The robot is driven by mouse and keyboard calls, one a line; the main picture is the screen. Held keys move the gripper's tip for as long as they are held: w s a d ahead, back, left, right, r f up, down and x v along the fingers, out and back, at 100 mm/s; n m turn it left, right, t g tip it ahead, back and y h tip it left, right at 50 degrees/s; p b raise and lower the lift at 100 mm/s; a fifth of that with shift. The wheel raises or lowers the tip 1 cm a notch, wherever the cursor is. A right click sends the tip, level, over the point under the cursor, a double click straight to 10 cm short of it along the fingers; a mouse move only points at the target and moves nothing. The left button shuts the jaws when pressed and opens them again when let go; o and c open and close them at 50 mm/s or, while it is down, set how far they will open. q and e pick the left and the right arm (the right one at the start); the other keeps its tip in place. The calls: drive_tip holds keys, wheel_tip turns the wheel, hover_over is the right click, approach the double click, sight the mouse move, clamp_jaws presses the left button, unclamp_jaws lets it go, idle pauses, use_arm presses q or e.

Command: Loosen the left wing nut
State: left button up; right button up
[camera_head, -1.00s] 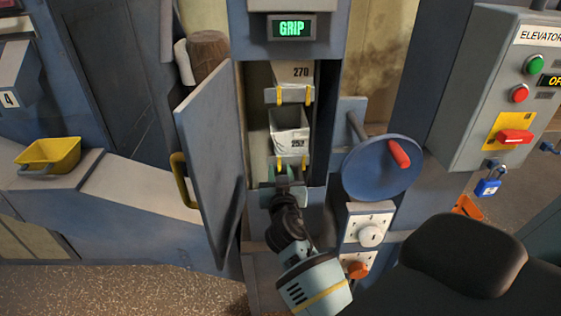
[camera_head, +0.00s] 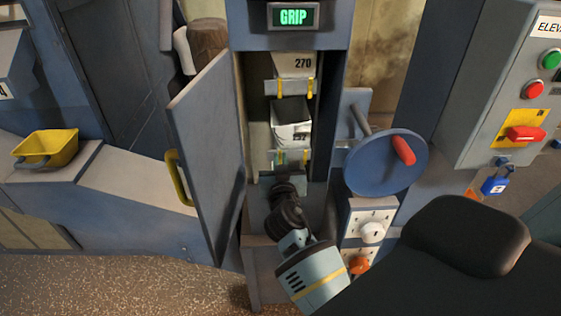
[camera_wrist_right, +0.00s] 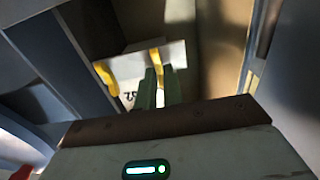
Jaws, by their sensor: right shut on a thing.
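The lower white bucket (camera_head: 292,132) sits in the open elevator shaft, behind a pale crossbar (camera_head: 291,157) with two yellow wing nuts. The left wing nut (camera_wrist_right: 155,56) shows between the two green fingers of my right gripper (camera_wrist_right: 160,88) in the right wrist view, where the picture is turned over. The fingers are shut on it. In the head view my right gripper (camera_head: 279,162) reaches up from below to the crossbar's left end and mostly hides this nut. The other wing nut (camera_head: 304,156) is free on the right. My left gripper is not in view.
An upper bucket (camera_head: 292,65) marked 270 hangs above. The open blue door (camera_head: 207,155) stands close on the left, and a blue handwheel (camera_head: 386,165) with a red knob on the right. A green display (camera_head: 293,16) reads GRIP. A yellow scoop (camera_head: 46,148) lies far left.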

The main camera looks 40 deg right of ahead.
clamp_jaws()
drive_tip(key=n, duration=0.4)
drive_tip(key=shift+w+n, duration=0.1)
drive_tip(key=shift+n, duration=0.2)
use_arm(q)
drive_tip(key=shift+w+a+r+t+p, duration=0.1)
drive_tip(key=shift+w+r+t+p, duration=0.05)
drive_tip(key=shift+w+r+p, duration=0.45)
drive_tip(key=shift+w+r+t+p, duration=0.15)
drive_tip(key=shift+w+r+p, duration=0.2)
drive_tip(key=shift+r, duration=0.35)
use_arm(e)
drive_tip(key=shift+a+f+n, duration=0.1)
drive_tip(key=shift+a+n, duration=0.05)
drive_tip(key=shift+n, duration=6.25)
drive_tip(key=shift+f, duration=0.1)
drive_tip(key=o, duration=0.6)
unclamp_jaws()
drive_tip(key=shift+w, duration=0.1)
drive_tip(key=shift+o, duration=0.2)
